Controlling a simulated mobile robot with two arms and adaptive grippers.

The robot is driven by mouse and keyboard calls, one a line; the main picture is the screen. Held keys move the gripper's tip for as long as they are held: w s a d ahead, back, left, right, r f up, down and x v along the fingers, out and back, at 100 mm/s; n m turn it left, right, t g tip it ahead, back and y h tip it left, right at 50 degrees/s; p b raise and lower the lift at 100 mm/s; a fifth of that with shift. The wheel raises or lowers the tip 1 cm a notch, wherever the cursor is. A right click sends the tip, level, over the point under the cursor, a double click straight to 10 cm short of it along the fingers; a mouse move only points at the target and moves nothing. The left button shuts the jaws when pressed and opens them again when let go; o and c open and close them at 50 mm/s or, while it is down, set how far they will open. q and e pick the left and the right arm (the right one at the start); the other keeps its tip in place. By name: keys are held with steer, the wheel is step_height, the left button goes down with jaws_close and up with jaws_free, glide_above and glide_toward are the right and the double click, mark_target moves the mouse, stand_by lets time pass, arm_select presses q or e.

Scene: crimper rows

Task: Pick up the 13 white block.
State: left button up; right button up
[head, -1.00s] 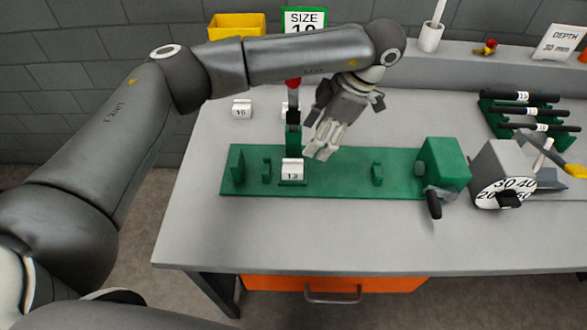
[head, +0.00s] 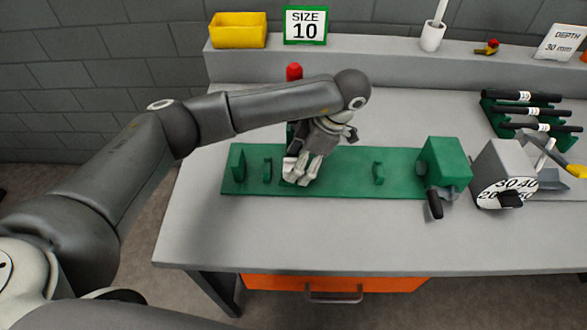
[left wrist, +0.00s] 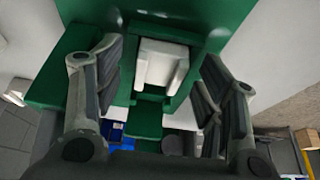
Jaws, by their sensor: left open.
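The 13 white block (left wrist: 160,66) shows in the left wrist view, on the green fixture. It stands between the two spread fingers of my left gripper (left wrist: 158,75), with a gap on both sides. Its number cannot be read now. In the head view my left gripper (head: 301,178) is over the block's place on the green fixture plate (head: 340,180) and covers most or all of it. My left gripper is open. My right gripper is not in view.
A red-topped part (head: 294,72) rises behind my left arm. Green uprights (head: 378,173) stand on the plate, with a green housing (head: 443,163) and grey dial box (head: 502,172) to the right. A SIZE 10 sign (head: 305,25) and yellow bin (head: 238,29) are behind. The front of the table is clear.

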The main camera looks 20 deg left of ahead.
arm_select(q)
steer(key=shift+c, duration=0.3)
steer(key=c, duration=1.1)
steer(key=shift+o, duration=0.2)
steer(key=shift+r, duration=0.1)
